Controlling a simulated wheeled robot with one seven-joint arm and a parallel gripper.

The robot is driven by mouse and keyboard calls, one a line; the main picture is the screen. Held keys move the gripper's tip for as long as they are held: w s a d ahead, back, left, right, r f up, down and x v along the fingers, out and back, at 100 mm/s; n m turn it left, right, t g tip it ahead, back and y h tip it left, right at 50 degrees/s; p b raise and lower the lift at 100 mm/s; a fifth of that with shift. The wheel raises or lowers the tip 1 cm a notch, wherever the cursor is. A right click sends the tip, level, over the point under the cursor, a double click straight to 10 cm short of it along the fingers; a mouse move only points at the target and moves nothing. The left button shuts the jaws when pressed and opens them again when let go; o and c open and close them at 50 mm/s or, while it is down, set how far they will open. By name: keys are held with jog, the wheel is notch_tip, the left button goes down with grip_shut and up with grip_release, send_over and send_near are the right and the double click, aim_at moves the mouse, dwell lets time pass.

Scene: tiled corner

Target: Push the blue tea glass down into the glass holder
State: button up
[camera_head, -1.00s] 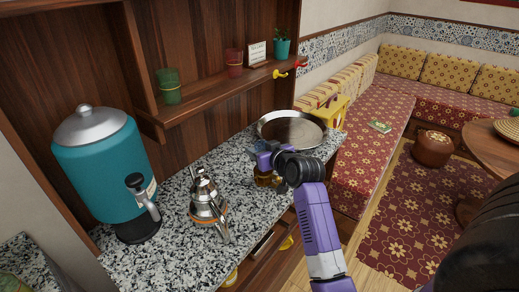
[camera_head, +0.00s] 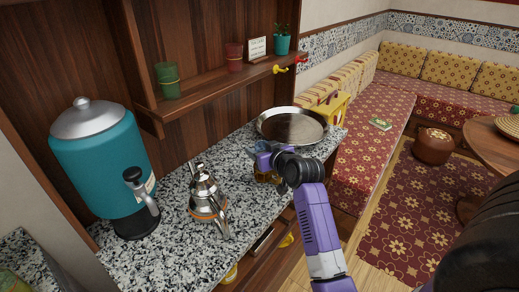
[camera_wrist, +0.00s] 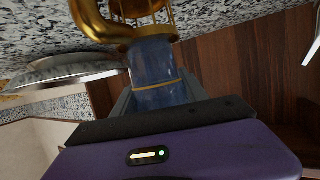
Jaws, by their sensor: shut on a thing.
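The blue tea glass (camera_wrist: 155,70) is see-through with a thin gold band and sits between the fingers of my gripper (camera_wrist: 158,95) in the wrist view. The gold glass holder (camera_wrist: 122,28), with a curved handle and thin bars, meets the far end of the glass. The glass's end is at the holder's rim; how deep it sits inside is hard to tell. In the head view my gripper (camera_head: 265,157) is over the counter, with the holder (camera_head: 267,177) just below it, mostly hidden by my wrist.
On the speckled counter (camera_head: 165,225) stand a silver teapot (camera_head: 207,195) and a teal urn (camera_head: 100,165) to the left. A round metal tray (camera_head: 292,127) lies behind my gripper. A shelf (camera_head: 220,90) with green and red glasses hangs above.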

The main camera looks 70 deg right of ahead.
jog(key=shift+f+b, duration=1.25)
jog(key=shift+f, duration=0.85)
jog(key=o, duration=1.5)
jog(key=shift+v, duration=3.9)
jog(key=shift+s, duration=0.1)
